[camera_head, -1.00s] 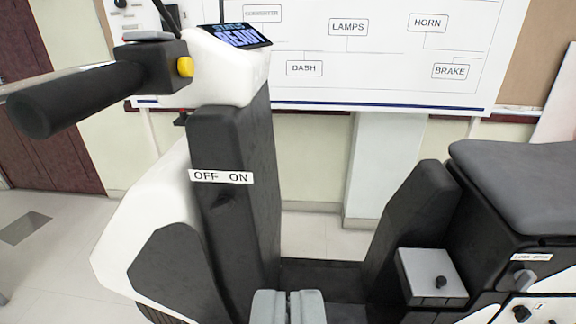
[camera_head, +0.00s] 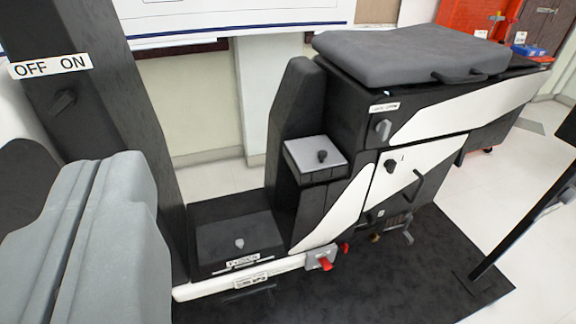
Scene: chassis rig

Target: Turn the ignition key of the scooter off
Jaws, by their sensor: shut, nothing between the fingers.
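The scooter's ignition key (camera_head: 64,101) is a small dark knob on the black front column (camera_head: 110,110), at the upper left. It sits just under a white OFF ON label (camera_head: 50,66). The dark key on dark plastic makes its exact angle hard to tell. My gripper (camera_head: 103,172) fills the lower left with two grey fingers pressed together, shut and empty. In the picture its tips lie below and right of the key, and I see no contact with it.
The footwell holds a black box with a small knob (camera_head: 239,243). Behind it are a grey-topped box (camera_head: 315,155), the seat (camera_head: 410,55) and side panels with knobs and a handle. A dark post (camera_head: 520,230) stands at right. Light floor is free there.

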